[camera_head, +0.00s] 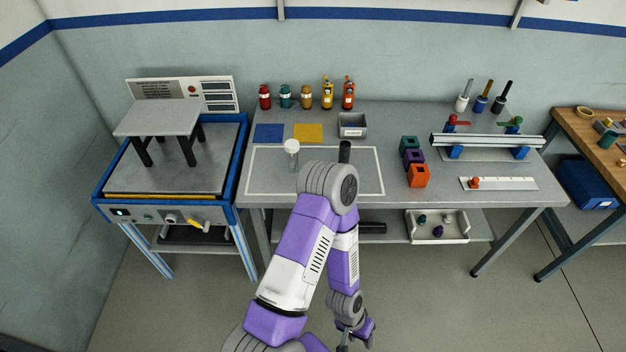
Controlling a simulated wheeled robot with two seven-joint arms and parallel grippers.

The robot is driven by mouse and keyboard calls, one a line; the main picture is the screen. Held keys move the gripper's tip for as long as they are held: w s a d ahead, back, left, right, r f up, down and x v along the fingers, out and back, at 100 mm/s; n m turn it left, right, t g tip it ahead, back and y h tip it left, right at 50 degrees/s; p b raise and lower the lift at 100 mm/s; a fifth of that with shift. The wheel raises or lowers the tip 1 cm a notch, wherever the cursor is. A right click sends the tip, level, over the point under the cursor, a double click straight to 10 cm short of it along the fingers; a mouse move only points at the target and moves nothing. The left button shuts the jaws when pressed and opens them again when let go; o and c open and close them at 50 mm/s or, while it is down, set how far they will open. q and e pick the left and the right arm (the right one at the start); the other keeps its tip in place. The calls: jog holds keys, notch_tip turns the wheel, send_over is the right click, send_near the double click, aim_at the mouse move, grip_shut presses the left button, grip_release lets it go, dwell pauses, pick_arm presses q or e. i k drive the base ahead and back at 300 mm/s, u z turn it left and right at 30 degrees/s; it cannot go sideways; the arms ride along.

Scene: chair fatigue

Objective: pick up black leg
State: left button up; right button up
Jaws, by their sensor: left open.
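A black upright post (345,151), which looks like a black leg, stands on the grey workbench (220,185). My arm hides its lower part. A grey seat plate (160,117) with black legs (187,151) under it stands on the blue-framed test rig at the left. My left gripper (356,339) is open and points down in front of the bench, low at the bottom edge of the picture and well apart from the black post. Its fingers are small and partly cut off from clear view. My right gripper does not show.
A white-topped post (292,148) stands left of the black one. Coloured blocks (417,175) and a metal rail (487,141) are to the right. Several bottles (306,97) line the back. A tray (437,227) sits on the lower shelf. The floor in front is clear.

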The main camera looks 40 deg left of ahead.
aim_at(344, 146)
jog(key=k, duration=0.2)
jog(key=u, duration=1.2)
